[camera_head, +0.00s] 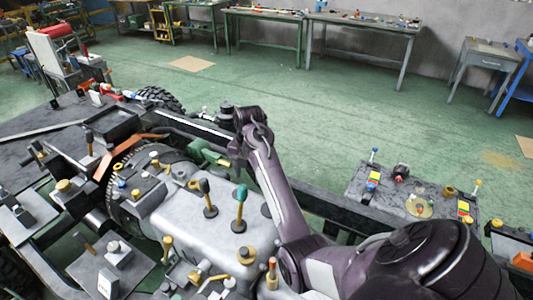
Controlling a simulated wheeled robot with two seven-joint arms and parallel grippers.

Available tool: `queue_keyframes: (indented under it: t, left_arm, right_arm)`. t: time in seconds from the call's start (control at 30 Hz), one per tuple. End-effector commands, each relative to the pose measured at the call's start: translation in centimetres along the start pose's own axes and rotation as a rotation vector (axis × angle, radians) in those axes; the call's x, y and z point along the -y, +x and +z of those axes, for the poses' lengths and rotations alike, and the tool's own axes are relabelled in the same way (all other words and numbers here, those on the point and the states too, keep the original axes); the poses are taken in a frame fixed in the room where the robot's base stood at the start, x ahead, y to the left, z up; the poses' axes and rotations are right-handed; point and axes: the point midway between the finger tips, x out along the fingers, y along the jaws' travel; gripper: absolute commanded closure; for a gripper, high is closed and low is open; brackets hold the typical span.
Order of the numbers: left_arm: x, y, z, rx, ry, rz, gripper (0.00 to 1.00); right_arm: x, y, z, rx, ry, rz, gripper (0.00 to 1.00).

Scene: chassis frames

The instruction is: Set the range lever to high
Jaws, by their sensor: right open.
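A grey gearbox housing (190,240) carries several levers. One lever with a dark knob (205,187) and one with a teal knob (241,193) stand upright on its top in black boots. A short orange-brown knob (272,268) stands nearer me. No label is readable, so I cannot tell which is the range lever or its setting. My right gripper (233,152) is open, beyond the two levers and above the chassis rail, touching neither lever. Its fingertips are small and partly hidden by its wrist. My left gripper is out of view.
The chassis has a dark tyre (160,98), a round bell housing (123,185) and many small fittings close by. A panel with small switches (410,200) lies at right. Workbenches (365,25) line the back wall.

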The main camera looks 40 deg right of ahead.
Motion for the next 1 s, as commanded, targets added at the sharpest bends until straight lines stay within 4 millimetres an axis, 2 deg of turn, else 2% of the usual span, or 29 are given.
queue_keyframes:
  t: [0.17,0.3,0.43,0.6,0.73,0.83,0.87,1.0]
  left_arm:
    - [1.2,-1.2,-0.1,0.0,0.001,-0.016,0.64]
    - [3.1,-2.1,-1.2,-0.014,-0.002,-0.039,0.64]
    - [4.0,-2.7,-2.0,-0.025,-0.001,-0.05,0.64]
    - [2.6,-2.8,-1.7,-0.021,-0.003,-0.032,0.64]
    - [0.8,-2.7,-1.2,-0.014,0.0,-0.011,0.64]
    - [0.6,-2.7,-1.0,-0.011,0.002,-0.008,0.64]
    - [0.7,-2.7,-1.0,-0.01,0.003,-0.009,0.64]
    - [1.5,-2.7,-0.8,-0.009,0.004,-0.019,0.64]
  right_arm:
    - [0.0,2.1,-0.2,-0.005,-0.002,-0.004,0.5]
    - [0.0,4.4,-0.2,-0.006,-0.002,-0.004,0.5]
    - [-0.1,6.2,-0.2,-0.005,-0.002,-0.002,0.5]
    - [0.0,7.4,-0.2,-0.003,-0.002,0.0,0.5]
    - [0.0,7.6,-0.2,-0.002,-0.002,0.0,0.5]
    - [0.0,7.5,-0.2,-0.002,-0.002,0.0,0.5]
    - [0.0,7.5,-0.2,-0.002,-0.002,0.0,0.51]
    - [0.0,7.5,-0.1,-0.002,-0.002,0.0,0.69]
